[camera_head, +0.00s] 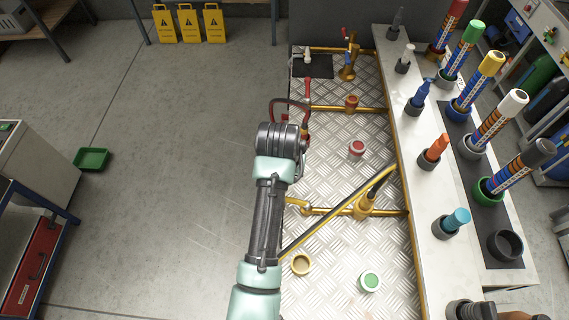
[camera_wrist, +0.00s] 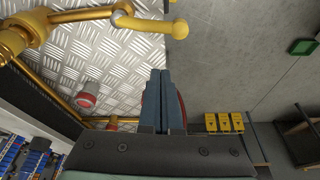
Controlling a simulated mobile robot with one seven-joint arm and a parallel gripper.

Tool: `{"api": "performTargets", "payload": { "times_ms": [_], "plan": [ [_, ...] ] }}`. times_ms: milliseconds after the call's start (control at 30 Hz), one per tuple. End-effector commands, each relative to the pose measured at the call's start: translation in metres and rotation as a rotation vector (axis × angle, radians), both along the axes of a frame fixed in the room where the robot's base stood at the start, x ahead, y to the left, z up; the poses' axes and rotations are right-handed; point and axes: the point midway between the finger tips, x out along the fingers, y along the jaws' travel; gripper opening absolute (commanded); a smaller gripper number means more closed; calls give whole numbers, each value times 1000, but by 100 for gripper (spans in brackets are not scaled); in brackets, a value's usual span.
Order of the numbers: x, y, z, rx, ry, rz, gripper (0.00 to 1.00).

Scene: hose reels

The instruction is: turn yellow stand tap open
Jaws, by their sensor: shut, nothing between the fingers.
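The yellow stand tap (camera_head: 364,206) stands on the tread-plate platform, with a brassy pipe running left to a grey joint and a short yellow lever (camera_head: 297,203). In the wrist view, the yellow lever (camera_wrist: 154,25) runs right from the grey joint to a rounded end. My gripper (camera_wrist: 163,72) is shut and empty, its fingertips below the lever in the picture and apart from it. In the head view my arm covers the gripper, so its fingers are hidden there.
A long black-and-yellow bar (camera_head: 335,216) slants across the platform. A red tap (camera_head: 307,122) and red hose loop lie beyond my wrist. Several coloured cups stand on the platform. A white bench (camera_head: 415,170) with several bottles borders it right.

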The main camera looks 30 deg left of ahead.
Motion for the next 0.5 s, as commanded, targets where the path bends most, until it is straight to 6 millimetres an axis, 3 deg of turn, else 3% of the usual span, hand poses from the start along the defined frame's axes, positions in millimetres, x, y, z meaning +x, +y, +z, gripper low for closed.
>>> {"api": "performTargets", "payload": {
  "times_ms": [267, 500],
  "plan": [
    [14, 5, -46, 0, 4, 0, 0],
    [-13, -4, -39, 1, 2, -1, 0]
  ]
}}
